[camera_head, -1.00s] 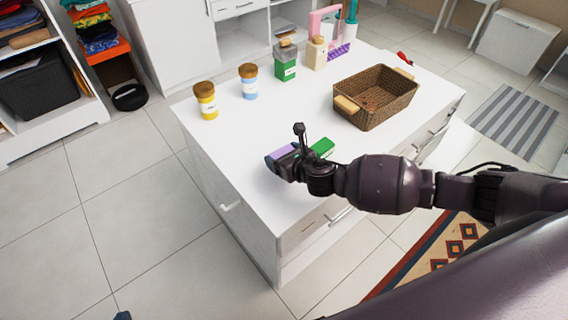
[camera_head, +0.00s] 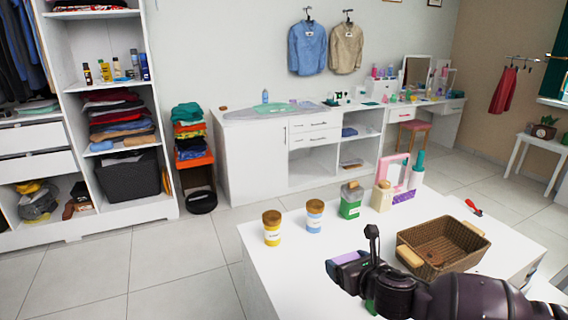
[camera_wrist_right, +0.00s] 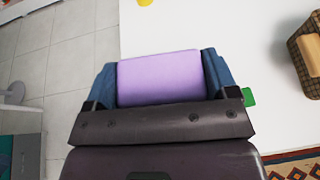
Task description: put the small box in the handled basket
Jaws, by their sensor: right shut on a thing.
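The small box is lilac and sits between the fingers of my right gripper (camera_head: 345,265). In the right wrist view the box (camera_wrist_right: 160,78) fills the gap between two blue fingertips. In the head view only a sliver of it shows. The gripper is over the white table (camera_head: 300,265); its height above it is hard to tell. The handled basket (camera_head: 425,263) is brown wicker with wooden handles and stands on the table to the right of the gripper. Part of it shows in the right wrist view (camera_wrist_right: 296,50). My left gripper is out of view.
Two brown-lidded jars (camera_head: 272,236) (camera_head: 315,222), a green container (camera_head: 350,207), a beige bottle (camera_head: 382,200) and a pink frame (camera_head: 396,172) stand along the far edge. Red-handled pliers (camera_head: 473,207) lie behind the basket. A green item (camera_wrist_right: 249,97) is by the gripper.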

